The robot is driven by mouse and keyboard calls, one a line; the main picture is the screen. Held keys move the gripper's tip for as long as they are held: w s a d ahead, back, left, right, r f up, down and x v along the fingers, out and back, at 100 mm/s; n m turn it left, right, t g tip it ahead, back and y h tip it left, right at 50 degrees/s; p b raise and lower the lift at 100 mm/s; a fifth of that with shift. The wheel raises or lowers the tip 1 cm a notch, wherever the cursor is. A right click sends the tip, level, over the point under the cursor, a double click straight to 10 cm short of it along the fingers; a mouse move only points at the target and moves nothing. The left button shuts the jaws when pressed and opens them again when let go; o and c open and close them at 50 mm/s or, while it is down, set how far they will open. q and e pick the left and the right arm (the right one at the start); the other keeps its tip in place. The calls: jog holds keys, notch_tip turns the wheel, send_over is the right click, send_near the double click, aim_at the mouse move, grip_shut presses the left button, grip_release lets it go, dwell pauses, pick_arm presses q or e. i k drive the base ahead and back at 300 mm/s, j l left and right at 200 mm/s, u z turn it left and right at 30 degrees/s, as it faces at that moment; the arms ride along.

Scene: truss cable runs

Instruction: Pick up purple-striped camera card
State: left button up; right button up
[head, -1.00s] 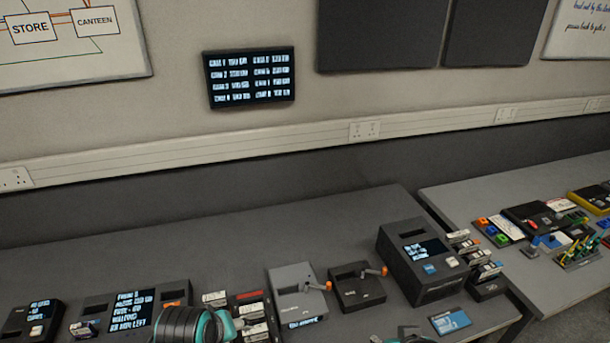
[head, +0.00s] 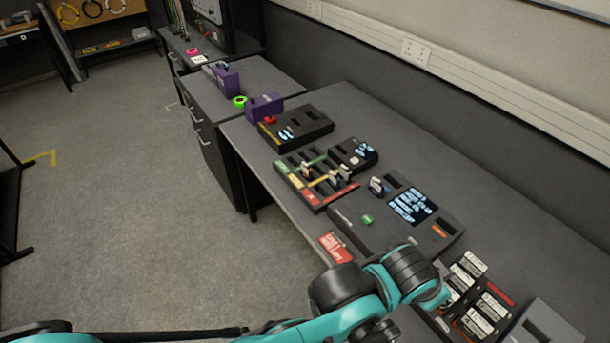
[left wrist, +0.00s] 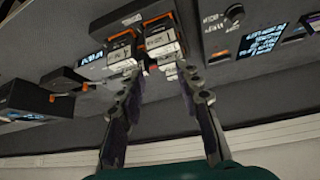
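Several small cards stand in the coloured-strip tray (head: 325,203) in the head view. I cannot make out a purple stripe on any card for certain. White-labelled cards (head: 466,277) stand in a rack at the lower right. My left arm reaches in from the left below the console; its fingers are not discernible in the head view. In the left wrist view my left gripper (left wrist: 158,72) has its fingers apart, with nothing held, near orange-edged, white-labelled cards (left wrist: 163,45). My right gripper is not in view.
Beyond the tray are a small screen device (head: 353,153), a black box (head: 301,126) and purple boxes (head: 264,106). A red label card (head: 336,246) lies at the front edge. The wall runs behind the bench; open floor (head: 110,180) lies left.

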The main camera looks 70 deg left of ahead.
aim_at(376, 189)
jog(key=u, duration=2.15)
